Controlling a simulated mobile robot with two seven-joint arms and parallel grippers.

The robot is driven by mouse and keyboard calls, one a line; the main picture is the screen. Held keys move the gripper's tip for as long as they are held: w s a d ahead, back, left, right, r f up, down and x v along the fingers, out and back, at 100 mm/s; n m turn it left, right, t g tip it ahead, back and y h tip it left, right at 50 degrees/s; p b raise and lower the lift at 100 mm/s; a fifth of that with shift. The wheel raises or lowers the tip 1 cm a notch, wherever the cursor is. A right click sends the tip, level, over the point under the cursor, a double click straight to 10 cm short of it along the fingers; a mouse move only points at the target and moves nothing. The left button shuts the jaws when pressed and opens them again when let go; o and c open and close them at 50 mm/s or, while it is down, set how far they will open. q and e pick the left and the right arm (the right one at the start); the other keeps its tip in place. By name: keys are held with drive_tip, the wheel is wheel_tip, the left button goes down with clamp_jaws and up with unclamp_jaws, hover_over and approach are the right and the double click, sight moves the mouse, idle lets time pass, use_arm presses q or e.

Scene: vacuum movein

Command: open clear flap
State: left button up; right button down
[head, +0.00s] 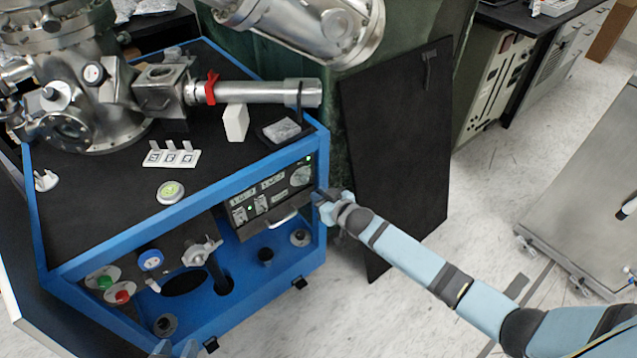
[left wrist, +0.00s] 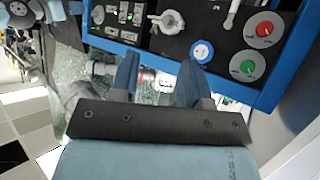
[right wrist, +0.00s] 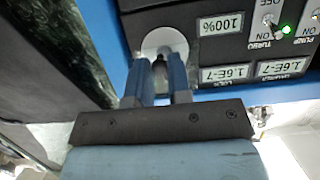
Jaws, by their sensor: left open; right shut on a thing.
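The control panel (head: 272,195) with small displays sits in the right front of the blue frame. No clear flap stands out with certainty; a pale-edged plate (head: 278,222) juts out below the panel, and I cannot tell if it is the flap. My right gripper (head: 325,205) is at the panel's right side. In the right wrist view my right gripper (right wrist: 160,62) is shut on a small dark piece in front of a round white dial (right wrist: 166,42). My left gripper (head: 174,350) is at the bottom edge, open and empty; its spread fingers show in the left wrist view (left wrist: 157,75).
A steel vacuum chamber (head: 75,90) stands on the blue-framed bench (head: 185,212). Green and red knobs (head: 113,288) and a metal valve (head: 202,250) are at the lower left front. A black board (head: 398,140) leans close behind my right arm.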

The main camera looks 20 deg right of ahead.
drive_tip(key=r+p, duration=0.1)
drive_tip(key=r+g+p, duration=0.1)
drive_tip(key=p, duration=0.1)
drive_tip(key=shift+s+d, duration=0.1)
drive_tip(key=shift+s, duration=0.1)
drive_tip(key=r+g+p, duration=0.1)
drive_tip(key=p, duration=0.2)
drive_tip(key=r+g+h+p, duration=0.1)
drive_tip(key=p, duration=0.2)
drive_tip(key=shift+s+d, duration=0.1)
drive_tip(key=shift+s, duration=0.15)
use_arm(q)
wheel_tip(320, 180, up, 14)
drive_tip(key=s+a+p, duration=0.1)
drive_tip(key=p, duration=1.1)
drive_tip(key=shift+s+a+g+y, duration=0.25)
drive_tip(key=shift+a+g+y, duration=0.05)
use_arm(e)
wheel_tip(320, 180, up, 8)
drive_tip(key=g+h, duration=0.4)
drive_tip(key=g, duration=0.7)
hover_over(312, 187)
drive_tip(key=s, duration=0.2)
drive_tip(key=shift+s+d, duration=0.15)
drive_tip(key=shift+d, duration=0.2)
